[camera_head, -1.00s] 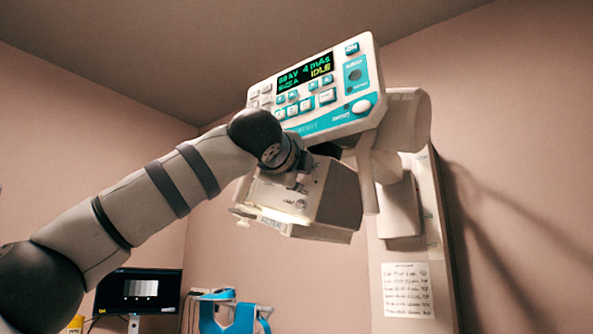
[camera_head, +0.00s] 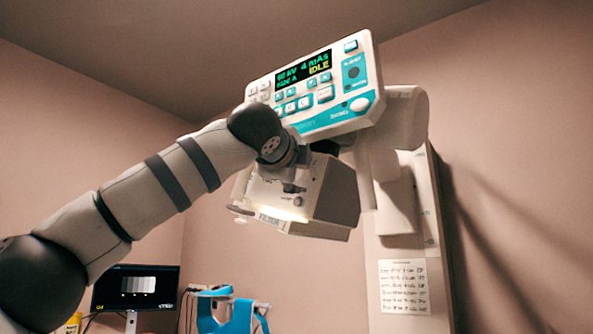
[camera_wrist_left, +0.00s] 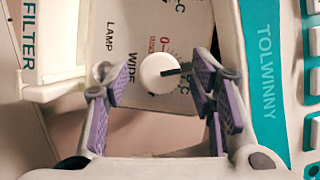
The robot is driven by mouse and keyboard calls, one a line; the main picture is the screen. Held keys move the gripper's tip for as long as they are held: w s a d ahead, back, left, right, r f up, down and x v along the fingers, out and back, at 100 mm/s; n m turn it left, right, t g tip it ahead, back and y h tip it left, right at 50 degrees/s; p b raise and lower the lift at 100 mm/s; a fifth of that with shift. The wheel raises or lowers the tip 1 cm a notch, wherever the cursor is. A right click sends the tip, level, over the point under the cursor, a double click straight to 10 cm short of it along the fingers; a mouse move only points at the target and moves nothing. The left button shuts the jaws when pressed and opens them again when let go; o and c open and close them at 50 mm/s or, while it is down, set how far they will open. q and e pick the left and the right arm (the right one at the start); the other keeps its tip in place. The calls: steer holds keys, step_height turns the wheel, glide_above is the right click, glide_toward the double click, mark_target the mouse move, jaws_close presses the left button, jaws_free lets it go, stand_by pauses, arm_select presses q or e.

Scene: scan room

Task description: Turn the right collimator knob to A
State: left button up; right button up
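The collimator (camera_head: 335,190) is a pale box with dark sides under the control panel. A gap shows on the left of the knob. Its dark pointer faces right, close to the right finger; contact is unclear. Printed "WIDE", "LAMP" and partly hidden scale letters surround it. My right gripper is not in view.
The control panel (camera_head: 318,85) with lit display reading IDLE sits just above the gripper. A label plate marked FILTER (camera_wrist_left: 30,40) is left of the fingers. A monitor (camera_head: 136,288) and blue gear (camera_head: 238,316) are low behind.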

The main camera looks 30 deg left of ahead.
arm_select(q)
steer(key=v, duration=1.2)
